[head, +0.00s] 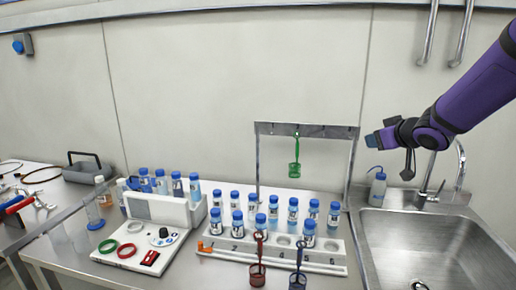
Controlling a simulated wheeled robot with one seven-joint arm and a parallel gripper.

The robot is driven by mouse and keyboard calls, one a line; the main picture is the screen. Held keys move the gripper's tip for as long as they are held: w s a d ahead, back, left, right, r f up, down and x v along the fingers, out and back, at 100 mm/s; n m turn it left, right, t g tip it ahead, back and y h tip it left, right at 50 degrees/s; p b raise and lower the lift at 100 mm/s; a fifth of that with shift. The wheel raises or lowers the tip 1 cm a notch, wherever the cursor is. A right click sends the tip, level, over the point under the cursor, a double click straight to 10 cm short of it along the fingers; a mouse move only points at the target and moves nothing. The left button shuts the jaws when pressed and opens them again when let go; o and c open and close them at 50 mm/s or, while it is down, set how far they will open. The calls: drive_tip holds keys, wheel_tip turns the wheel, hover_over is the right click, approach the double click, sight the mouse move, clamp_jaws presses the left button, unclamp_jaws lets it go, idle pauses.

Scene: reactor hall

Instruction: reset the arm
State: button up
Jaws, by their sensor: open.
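My purple arm (480,90) reaches in from the right edge, raised above the sink. The view is side-on, so the gap between the fingers is hard to make out.
A metal frame (306,129) with a hanging green holder (294,165) stands behind a white rack (335,262) of blue-capped vials. Red and dark blue holders stand in front. A white device (157,208), wash bottle (377,188), tap and sink (425,245) flank it.

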drive_tip(key=s+d+r+m+g+h, duration=0.1)
drive_tip(key=s+r+m+h, duration=0.15)
drive_tip(key=s, duration=0.45)
drive_tip(key=s+d+r+m+g+h, duration=0.1)
drive_tip(key=s+r+h, duration=0.15)
drive_tip(key=s, duration=0.45)
drive_tip(key=s+a+f+g+y, duration=0.1)
drive_tip(key=s+a+g, duration=0.1)
drive_tip(key=s, duration=0.9)
drive_tip(key=s+a+f+m+g+y, duration=0.1)
drive_tip(key=s+a+g, duration=0.2)
drive_tip(key=s, duration=0.8)
drive_tip(key=shift+s+f, duration=0.25)
drive_tip(key=shift+f, duration=0.05)
